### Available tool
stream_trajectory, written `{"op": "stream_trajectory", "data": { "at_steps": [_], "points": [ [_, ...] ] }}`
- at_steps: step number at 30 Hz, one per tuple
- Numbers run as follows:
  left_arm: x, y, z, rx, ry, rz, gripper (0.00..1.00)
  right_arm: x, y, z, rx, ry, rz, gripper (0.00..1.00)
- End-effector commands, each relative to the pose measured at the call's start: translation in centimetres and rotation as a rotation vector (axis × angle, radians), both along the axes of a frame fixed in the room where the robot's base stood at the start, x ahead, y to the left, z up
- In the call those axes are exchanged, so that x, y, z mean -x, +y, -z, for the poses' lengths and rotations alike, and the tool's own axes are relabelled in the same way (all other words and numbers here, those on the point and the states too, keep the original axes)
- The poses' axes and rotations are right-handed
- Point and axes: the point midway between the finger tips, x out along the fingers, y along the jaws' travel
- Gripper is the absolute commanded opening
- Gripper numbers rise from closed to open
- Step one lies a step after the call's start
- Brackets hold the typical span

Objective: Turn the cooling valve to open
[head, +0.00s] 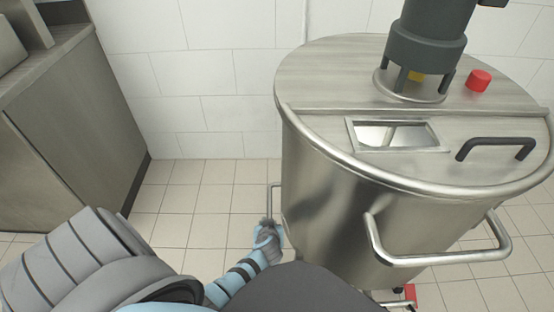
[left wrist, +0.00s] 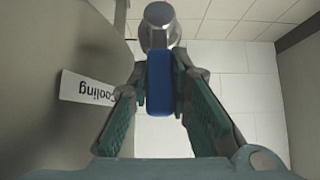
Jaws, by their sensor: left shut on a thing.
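The blue handle of the cooling valve (left wrist: 160,82) shows in the left wrist view, in front of a grey metal valve body (left wrist: 159,25). A white "Cooling" label (left wrist: 88,91), upside down in this view, is on the tank wall beside it. My left gripper (head: 268,238) is low at the left side of the steel tank (head: 335,190). In the left wrist view its two fingers are on either side of the blue handle, shut on it. In the head view the valve cannot be made out. My right gripper is not in view.
The tank lid has a dark curved handle (head: 497,148), a red button (head: 478,80) and a grey motor (head: 427,42). A bar handle (head: 440,257) sticks out from the tank front. A steel cabinet (head: 75,120) stands at the left. Tiled floor (head: 195,200) between them is free.

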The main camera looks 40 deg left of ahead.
Motion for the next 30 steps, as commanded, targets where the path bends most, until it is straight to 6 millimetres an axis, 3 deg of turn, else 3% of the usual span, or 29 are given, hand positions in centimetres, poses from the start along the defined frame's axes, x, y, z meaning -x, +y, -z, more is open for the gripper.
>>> {"op": "stream_trajectory", "data": {
  "at_steps": [13, 14, 17, 26, 30],
  "points": [
    [0.2, 0.0, 0.0, -0.004, 0.006, -0.006, 0.0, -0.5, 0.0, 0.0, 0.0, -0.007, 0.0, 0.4],
    [0.2, 0.0, 0.0, -0.005, 0.006, -0.005, 0.21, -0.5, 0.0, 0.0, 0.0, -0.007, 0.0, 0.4],
    [0.1, 0.0, 0.0, -0.005, 0.007, -0.004, 0.37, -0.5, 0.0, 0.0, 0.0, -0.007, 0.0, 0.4],
    [0.2, 0.1, 0.0, -0.008, 0.006, -0.006, 0.38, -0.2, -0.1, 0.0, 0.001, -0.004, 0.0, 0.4],
    [0.0, 0.1, -1.4, -0.009, 0.002, -0.006, 0.38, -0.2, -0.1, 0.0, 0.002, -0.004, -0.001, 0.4]
  ]
}}
